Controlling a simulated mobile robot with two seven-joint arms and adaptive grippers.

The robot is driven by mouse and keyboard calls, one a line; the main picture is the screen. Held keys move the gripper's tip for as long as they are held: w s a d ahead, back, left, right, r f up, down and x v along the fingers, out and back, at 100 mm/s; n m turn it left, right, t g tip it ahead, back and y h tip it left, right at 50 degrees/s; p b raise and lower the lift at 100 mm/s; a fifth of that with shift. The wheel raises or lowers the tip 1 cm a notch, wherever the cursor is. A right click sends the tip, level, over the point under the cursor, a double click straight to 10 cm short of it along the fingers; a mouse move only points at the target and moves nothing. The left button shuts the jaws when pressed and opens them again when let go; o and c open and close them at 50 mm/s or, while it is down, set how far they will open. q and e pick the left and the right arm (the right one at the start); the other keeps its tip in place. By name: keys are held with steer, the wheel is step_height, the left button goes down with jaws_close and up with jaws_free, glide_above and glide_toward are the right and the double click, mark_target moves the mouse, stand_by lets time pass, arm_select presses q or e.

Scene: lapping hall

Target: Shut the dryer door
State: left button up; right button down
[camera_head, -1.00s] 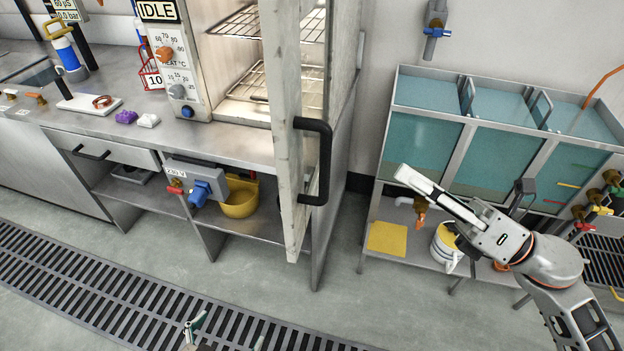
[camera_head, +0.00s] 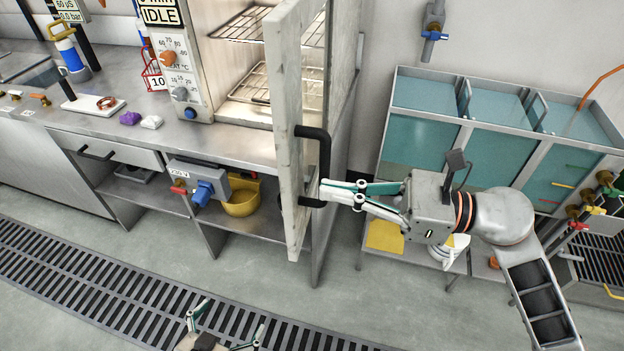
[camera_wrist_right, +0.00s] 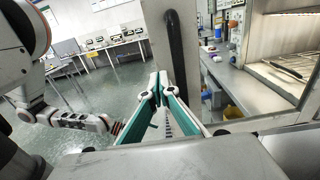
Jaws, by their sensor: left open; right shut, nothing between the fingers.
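The dryer door (camera_head: 289,140) stands open, swung out toward me, with a black bar handle (camera_head: 325,165) on its outer face. The dryer's lit inside (camera_head: 248,75) shows wire racks. My right gripper (camera_head: 324,192) is shut and empty, its fingertips at the lower part of the handle; I cannot tell whether they touch. In the right wrist view the closed fingertips (camera_wrist_right: 159,78) point at the door, close to the black handle (camera_wrist_right: 182,70). My left gripper (camera_head: 226,325) is open and empty, low over the floor grating at the bottom edge.
A steel counter (camera_head: 85,125) runs left of the dryer, holding small items. A yellow bowl (camera_head: 240,200) and a grey-blue device (camera_head: 205,185) sit below it. Teal tanks (camera_head: 500,155) stand to the right. The floor (camera_head: 150,260) in front is clear, with a drain grating (camera_head: 120,295).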

mark_target(293, 184)
steer(key=shift+p+x, duration=0.4)
steer(key=shift+x, duration=1.6)
